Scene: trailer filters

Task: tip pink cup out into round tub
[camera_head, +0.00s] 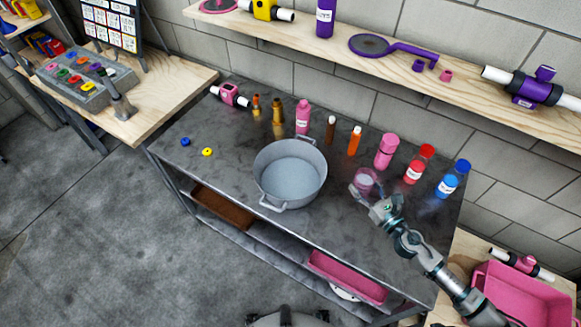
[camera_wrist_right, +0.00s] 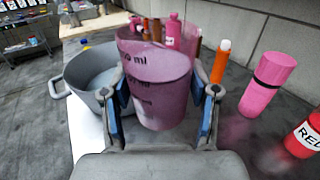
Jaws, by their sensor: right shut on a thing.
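The pink cup (camera_head: 366,180) is see-through, with dark markings that read in ml in the right wrist view (camera_wrist_right: 156,85). My right gripper (camera_head: 366,192) is shut on it, one finger on each side, and the cup looks roughly upright. The grey round tub (camera_head: 290,172) with two handles stands on the dark table, left of the cup and apart from it. The tub also shows at the left of the right wrist view (camera_wrist_right: 62,88). I cannot tell clearly what the cup holds. My left gripper is not in view.
Several bottles stand behind, including a pink bottle (camera_head: 386,151), a red bottle (camera_head: 414,172) and a blue bottle (camera_head: 447,186). A wooden shelf (camera_head: 410,72) runs along the wall above. Blue and yellow caps (camera_head: 207,152) lie left of the tub. The table's front left is clear.

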